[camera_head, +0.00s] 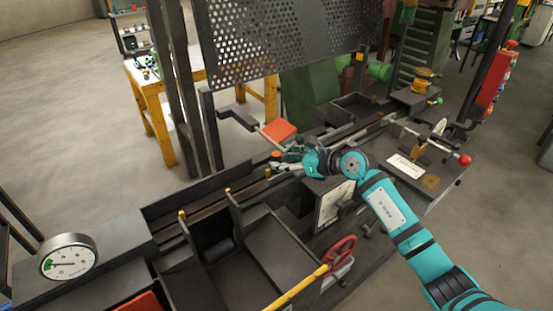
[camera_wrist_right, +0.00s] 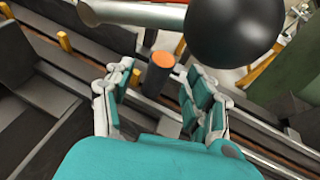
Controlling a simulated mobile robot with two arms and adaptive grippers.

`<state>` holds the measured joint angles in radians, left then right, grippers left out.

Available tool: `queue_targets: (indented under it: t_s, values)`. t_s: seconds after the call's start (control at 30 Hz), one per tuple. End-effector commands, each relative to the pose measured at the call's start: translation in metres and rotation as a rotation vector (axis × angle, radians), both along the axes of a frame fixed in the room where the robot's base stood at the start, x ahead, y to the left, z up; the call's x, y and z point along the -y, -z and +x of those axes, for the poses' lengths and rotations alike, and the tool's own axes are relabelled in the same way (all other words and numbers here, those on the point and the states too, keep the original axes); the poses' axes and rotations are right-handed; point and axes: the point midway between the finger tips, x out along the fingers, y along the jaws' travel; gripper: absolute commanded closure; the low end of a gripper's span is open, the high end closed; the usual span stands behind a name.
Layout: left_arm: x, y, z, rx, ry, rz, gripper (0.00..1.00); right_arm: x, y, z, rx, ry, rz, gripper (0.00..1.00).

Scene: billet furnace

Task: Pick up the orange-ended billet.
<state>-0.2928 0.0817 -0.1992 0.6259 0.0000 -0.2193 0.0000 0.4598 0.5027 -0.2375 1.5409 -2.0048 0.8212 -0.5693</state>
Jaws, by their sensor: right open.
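The orange-ended billet (camera_wrist_right: 158,76) is a short dark cylinder with a flat orange end face, seen in the wrist view between my open fingers and just beyond them. In the head view its orange end (camera_head: 276,154) shows small beside the fingertips, with most of its body hidden. My right gripper (camera_head: 283,162) is open at the machine's long channel, and it also shows in the right wrist view (camera_wrist_right: 160,88). A gap shows between the billet and the fingers on both sides; I cannot tell the depth between them. My left gripper is not in view.
A black ball (camera_wrist_right: 237,30) and a metal rod (camera_wrist_right: 135,13) are close above the billet in the wrist view. A perforated panel (camera_head: 285,40) hangs over the machine. A dark trough (camera_head: 245,270) and pressure gauge (camera_head: 68,257) stand at lower left.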

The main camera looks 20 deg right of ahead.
Motion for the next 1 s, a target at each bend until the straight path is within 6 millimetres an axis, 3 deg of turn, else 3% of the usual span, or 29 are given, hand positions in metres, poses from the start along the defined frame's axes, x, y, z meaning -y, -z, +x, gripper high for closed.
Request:
queue_targets:
  t_s: [0.03,0.2,0.47,0.87,1.0]
  values:
    - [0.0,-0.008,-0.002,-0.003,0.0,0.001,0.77,-0.005,0.0,0.005,-0.001,0.001,0.005,0.45]
    - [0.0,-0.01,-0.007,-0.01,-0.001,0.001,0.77,-0.013,0.008,0.018,0.001,0.0,0.001,0.45]
    - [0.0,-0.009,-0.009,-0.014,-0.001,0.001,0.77,-0.014,0.01,0.019,0.002,0.001,0.0,0.46]
    - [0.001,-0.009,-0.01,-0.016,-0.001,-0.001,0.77,-0.014,0.01,0.019,0.001,0.001,0.0,0.98]
    - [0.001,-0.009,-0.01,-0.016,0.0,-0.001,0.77,-0.014,0.01,0.019,0.001,0.0,0.001,1.0]
